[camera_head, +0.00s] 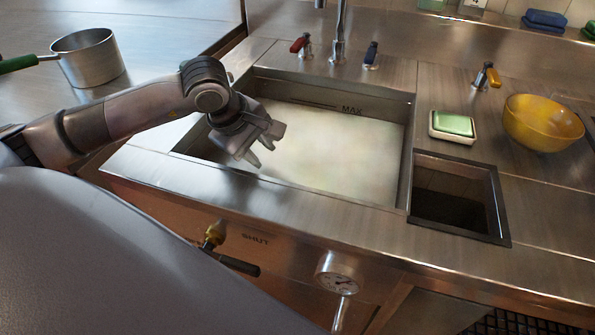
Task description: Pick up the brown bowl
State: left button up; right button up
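A yellow-amber bowl (541,123) stands upright on the steel counter at the far right. It is the only bowl I see, and it looks more yellow than brown. My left gripper (263,155) hangs over the left part of the sink, far to the left of the bowl. Its fingers point down and look parted, with nothing between them. My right gripper is not in view.
The sink (340,150) holds cloudy liquid. A green sponge on a white dish (437,132) sits between the sink and the bowl. A square opening (455,190) lies in front of it. Taps (338,45) stand behind the sink. A pot (90,58) is at upper left.

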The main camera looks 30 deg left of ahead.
aim_at(273, 165)
pick_arm(q)
jog(key=shift+p+x, duration=0.3)
jog(key=shift+x, duration=3.5)
jog(key=shift+w+d, duration=0.1)
jog(key=shift+d, duration=0.1)
grip_shut()
